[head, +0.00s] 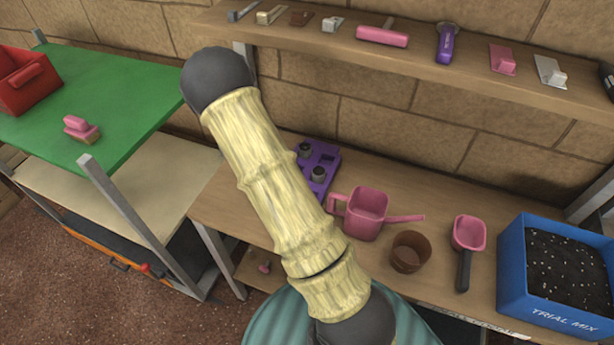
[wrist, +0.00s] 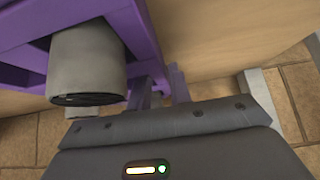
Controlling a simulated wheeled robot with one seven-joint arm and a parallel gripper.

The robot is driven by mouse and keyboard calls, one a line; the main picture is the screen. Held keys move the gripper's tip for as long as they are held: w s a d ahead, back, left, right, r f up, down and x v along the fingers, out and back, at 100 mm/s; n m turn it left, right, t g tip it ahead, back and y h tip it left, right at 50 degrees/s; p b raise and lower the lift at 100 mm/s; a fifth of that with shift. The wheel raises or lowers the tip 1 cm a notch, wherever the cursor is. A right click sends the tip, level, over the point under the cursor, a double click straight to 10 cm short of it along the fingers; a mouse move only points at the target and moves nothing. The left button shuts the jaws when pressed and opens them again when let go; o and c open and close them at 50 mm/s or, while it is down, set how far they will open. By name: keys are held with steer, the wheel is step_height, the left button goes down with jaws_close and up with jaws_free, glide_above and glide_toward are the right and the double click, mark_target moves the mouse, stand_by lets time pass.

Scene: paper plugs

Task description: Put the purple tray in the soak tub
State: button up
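The purple tray (head: 322,160) lies on the wooden bench in the head view, partly hidden behind my arm, with grey plugs standing in it. In the wrist view the purple tray (wrist: 140,28) fills the upper left, and a grey plug (wrist: 88,62) hangs large in front of the camera. My gripper (wrist: 158,88) is right at the tray's edge in the wrist view; whether its fingers are shut on it is unclear. The gripper is hidden in the head view. A red tub (head: 25,80) stands on the green table at the far left; no label marks it as the soak tub.
Right of the tray on the bench are a pink watering can (head: 364,212), a brown pot (head: 409,252), a pink scoop (head: 467,235) and a blue box of soil (head: 552,280). A pink brush (head: 81,129) lies on the green table (head: 110,90). A shelf of small tools runs above.

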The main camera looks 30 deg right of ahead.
jaws_close()
steer(key=shift+r, duration=0.1)
step_height(320, 180, up, 10)
steer(key=p, duration=0.3)
stand_by(0.4)
